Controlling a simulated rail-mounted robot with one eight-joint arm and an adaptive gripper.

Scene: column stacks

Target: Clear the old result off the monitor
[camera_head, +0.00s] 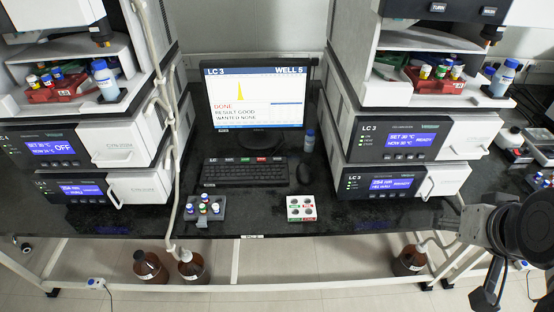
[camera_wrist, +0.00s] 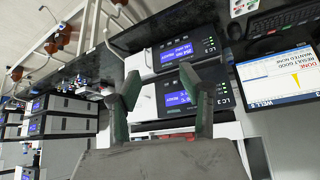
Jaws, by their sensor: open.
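The monitor (camera_head: 254,98) stands at the back middle of the bench and reads "LC 3", "WELL 5", "DONE", "RESULT GOOD", "WANTED NONE", with one yellow peak.
The LC 3 stack (camera_head: 400,140) rises at the right, another stack at the left.

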